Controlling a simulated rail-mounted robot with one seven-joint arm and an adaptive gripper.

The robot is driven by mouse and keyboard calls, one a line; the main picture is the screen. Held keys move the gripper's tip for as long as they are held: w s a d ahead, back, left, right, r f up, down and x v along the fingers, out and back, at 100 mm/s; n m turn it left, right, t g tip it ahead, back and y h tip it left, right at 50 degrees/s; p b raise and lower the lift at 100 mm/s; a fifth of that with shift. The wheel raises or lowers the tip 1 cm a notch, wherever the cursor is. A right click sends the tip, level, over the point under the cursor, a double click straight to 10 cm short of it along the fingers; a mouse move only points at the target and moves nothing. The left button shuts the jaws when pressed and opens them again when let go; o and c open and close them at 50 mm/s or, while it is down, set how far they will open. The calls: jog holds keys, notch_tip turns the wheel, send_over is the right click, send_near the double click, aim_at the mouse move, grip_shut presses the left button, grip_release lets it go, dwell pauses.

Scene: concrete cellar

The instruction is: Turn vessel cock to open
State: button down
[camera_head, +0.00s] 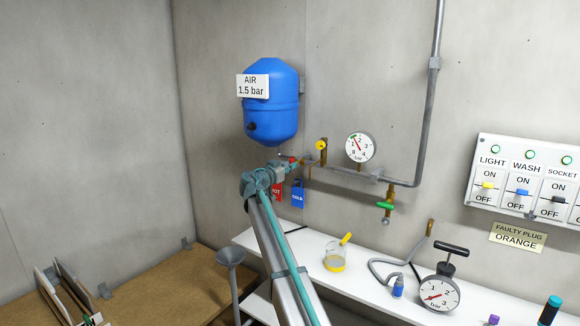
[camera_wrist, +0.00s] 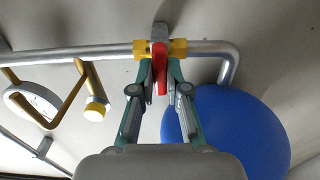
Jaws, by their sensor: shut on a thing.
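The vessel cock sits on the grey pipe beside the blue air vessel (camera_head: 271,105). My gripper (camera_wrist: 160,72) is shut on the red lever, one finger on each side. In the head view my gripper (camera_head: 284,163) is just below the vessel, and only a bit of red lever (camera_head: 292,157) shows past it. The vessel also shows in the wrist view (camera_wrist: 235,135).
A dial gauge (camera_head: 360,147) and a yellow-capped brass fitting (camera_head: 321,146) stand right of my gripper. Red (camera_head: 277,192) and blue (camera_head: 298,193) tags hang just below it. A green-handled valve (camera_head: 385,205) is further right.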

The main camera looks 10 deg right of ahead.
jog(key=n, duration=0.4)
jog(key=shift+n+p, duration=0.3)
jog(key=shift+n+p, duration=0.75)
jog(key=shift+n, duration=1.55)
jog(key=shift+n+p, duration=1.2)
jog(key=shift+n, duration=1.1)
